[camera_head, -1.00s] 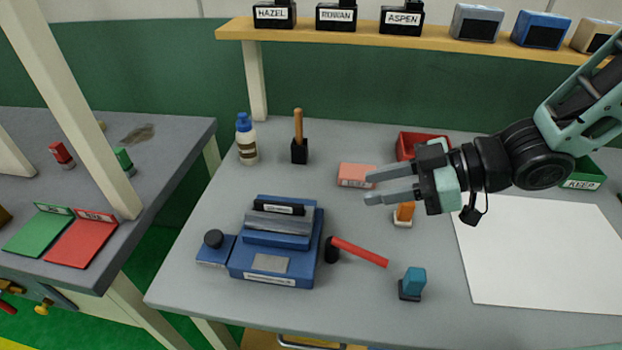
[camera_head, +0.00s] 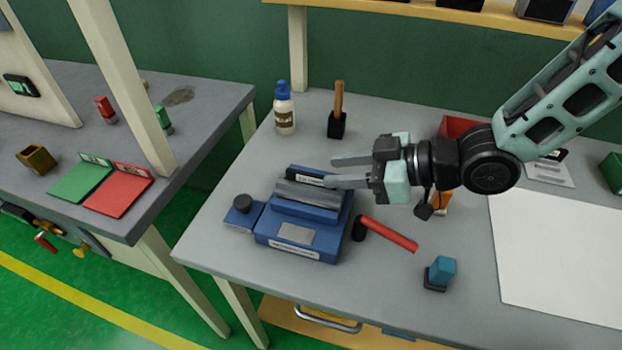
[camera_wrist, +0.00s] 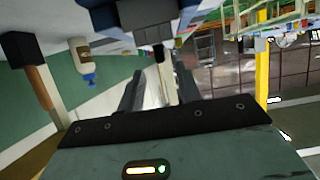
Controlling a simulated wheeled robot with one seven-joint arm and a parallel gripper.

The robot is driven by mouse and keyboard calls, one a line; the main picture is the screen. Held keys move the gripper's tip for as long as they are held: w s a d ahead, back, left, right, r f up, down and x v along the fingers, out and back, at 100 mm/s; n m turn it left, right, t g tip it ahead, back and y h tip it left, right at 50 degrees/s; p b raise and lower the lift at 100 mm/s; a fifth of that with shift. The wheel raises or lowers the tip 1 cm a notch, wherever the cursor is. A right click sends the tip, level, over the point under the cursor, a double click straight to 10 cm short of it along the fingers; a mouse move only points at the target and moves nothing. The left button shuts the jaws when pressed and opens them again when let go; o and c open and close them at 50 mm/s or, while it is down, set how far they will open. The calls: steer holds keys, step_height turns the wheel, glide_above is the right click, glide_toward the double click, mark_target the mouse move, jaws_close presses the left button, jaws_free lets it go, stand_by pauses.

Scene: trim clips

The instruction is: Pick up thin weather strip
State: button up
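I cannot pick out the thin weather strip for certain in either view. My gripper (camera_head: 329,172) is open and empty, its two fingers apart and pointing left. In the head view it overlaps the back right of a blue bench fixture (camera_head: 318,238) with a grey ribbed bar (camera_head: 308,195) on top. I cannot tell the height of the fingers above it. In the wrist view the gripper (camera_wrist: 158,75) also shows open, with blue and dark grey bodywork beyond the fingertips.
A red-handled hammer (camera_head: 390,234) lies right of the fixture. A teal block (camera_head: 441,269) stands near the front edge. A white bottle (camera_head: 284,112) and a wooden-handled tool (camera_head: 338,110) stand behind. A red bin (camera_head: 458,125) is partly hidden by my arm. A white sheet (camera_head: 560,250) lies at right.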

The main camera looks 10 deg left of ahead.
mark_target(314, 174)
steer(key=x, duration=0.4)
steer(key=shift+s+a+f, duration=0.1)
steer(key=shift+s+a, duration=0.05)
steer(key=shift+a, duration=0.1)
steer(key=shift+c, duration=0.3)
jaws_close()
